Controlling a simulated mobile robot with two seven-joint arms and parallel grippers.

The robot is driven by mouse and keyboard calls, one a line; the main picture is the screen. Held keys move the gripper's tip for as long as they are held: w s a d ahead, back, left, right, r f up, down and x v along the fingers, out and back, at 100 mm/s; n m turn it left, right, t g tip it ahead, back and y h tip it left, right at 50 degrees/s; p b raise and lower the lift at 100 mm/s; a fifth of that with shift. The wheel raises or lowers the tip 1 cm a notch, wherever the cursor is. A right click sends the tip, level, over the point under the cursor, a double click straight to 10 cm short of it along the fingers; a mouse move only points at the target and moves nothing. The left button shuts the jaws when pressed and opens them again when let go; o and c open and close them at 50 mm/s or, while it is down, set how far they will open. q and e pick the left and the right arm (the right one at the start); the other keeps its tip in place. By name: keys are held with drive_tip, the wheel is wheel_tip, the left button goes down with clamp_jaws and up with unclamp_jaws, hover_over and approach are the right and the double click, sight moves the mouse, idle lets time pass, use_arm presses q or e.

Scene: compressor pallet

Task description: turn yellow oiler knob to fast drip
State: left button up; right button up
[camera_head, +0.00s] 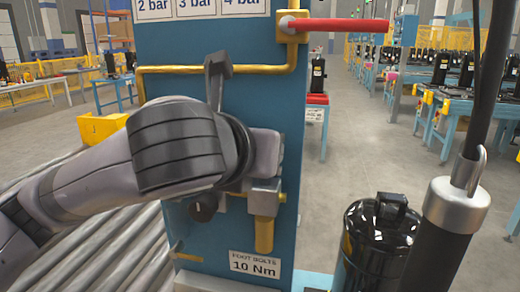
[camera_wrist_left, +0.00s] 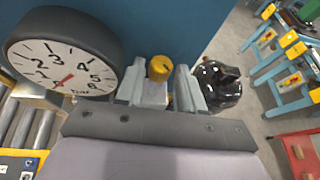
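The yellow oiler knob (camera_wrist_left: 160,68) shows in the left wrist view as a round cap, close to the blue panel. My left gripper (camera_wrist_left: 160,88) is open, with one grey finger on each side of the knob. A light grey block shows between the fingers below the knob. I cannot tell whether the fingers touch it. In the head view my left gripper (camera_head: 266,185) is at the front of the blue column (camera_head: 270,100). A yellow cylinder (camera_head: 264,235) hangs below a grey block there; the wrist hides much of this area. My right gripper is not in view.
A round gauge (camera_wrist_left: 65,62) with a red needle stands left of my fingers in the wrist view. A red lever (camera_head: 340,25) sticks out above. A black compressor (camera_head: 378,245) and a dark hanging cylinder with a metal collar (camera_head: 457,203) are at right. Rollers (camera_head: 110,250) lie at left.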

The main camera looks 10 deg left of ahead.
use_arm(q)
clamp_jaws()
drive_tip(key=n+y+p, duration=0.2)
drive_tip(key=p, duration=0.1)
drive_tip(key=d+n+g+y+p, duration=0.1)
drive_tip(key=n+y+p, duration=0.1)
drive_tip(key=y+p, duration=0.1)
drive_tip(key=n+y+p, duration=0.3)
drive_tip(key=p, duration=0.1)
drive_tip(key=shift+w+d+r+g, duration=0.15)
drive_tip(key=shift+d+g, duration=0.15)
drive_tip(key=shift+w+d+n+g+y, duration=0.15)
drive_tip(key=shift+n+g+y, duration=0.5)
drive_tip(key=shift+n+y, duration=0.3)
drive_tip(key=shift+w+d+n+g+y, duration=0.1)
drive_tip(key=shift+d+n+g+y, duration=0.05)
drive_tip(key=shift+n+g+y, duration=0.65)
drive_tip(key=shift+n, duration=0.25)
drive_tip(key=shift+f, duration=0.2)
